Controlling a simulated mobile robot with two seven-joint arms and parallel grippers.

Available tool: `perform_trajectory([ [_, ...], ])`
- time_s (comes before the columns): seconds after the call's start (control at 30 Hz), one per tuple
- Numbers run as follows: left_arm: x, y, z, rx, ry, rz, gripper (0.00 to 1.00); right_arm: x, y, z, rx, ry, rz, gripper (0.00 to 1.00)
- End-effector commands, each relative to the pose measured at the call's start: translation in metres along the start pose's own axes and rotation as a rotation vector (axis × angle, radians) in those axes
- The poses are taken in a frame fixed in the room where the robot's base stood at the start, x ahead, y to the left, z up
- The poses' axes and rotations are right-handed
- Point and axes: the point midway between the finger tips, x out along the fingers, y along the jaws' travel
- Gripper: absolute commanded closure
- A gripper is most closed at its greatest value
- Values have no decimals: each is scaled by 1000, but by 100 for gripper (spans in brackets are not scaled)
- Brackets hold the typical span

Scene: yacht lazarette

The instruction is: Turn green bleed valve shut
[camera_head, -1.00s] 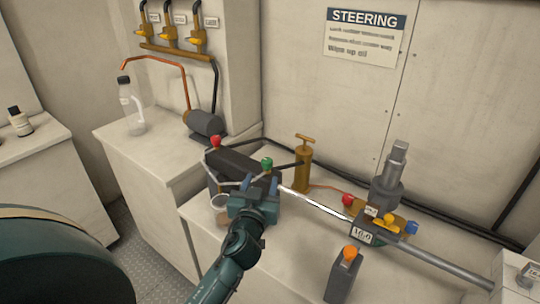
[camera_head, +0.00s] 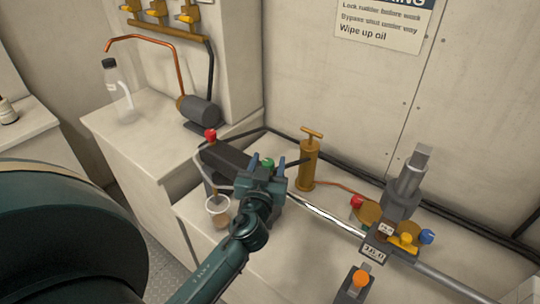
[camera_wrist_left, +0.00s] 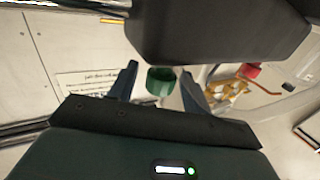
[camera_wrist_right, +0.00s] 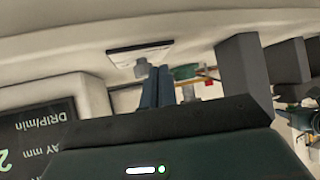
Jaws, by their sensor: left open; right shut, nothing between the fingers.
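The green bleed valve knob (camera_head: 267,163) stands on the near end of the dark cylinder (camera_head: 226,155). My left gripper (camera_head: 267,170) is open, with its two blue-grey fingers at either side of the green knob in the head view. In the left wrist view the green knob (camera_wrist_left: 160,81) shows between the open fingertips, with a visible gap to the fingers.
A red knob (camera_head: 210,135) tops the cylinder's other end. A cup of brown liquid (camera_head: 218,211) stands below the cylinder. A brass hand pump (camera_head: 307,160) is close behind. A valve block with red, yellow and blue knobs (camera_head: 403,241) and an orange-topped lever (camera_head: 360,280) are at right.

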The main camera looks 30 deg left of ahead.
Motion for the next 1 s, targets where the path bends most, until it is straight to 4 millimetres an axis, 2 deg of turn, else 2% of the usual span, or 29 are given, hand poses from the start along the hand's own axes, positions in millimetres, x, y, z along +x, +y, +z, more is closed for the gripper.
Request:
perform_trajectory([
  [0.37, -1, 0, 0, 0, 0, -1, 52, 0, 0, 1, 1, -2, 1, 100],
  [0.87, -1, 0, 0, 0, 0, -1, 93, 0, 3, 2, -10, -4, 1, 100],
  [1.0, -1, 0, 0, 1, 1, 2, 94, 0, 3, 1, -10, -4, 1, 100],
])
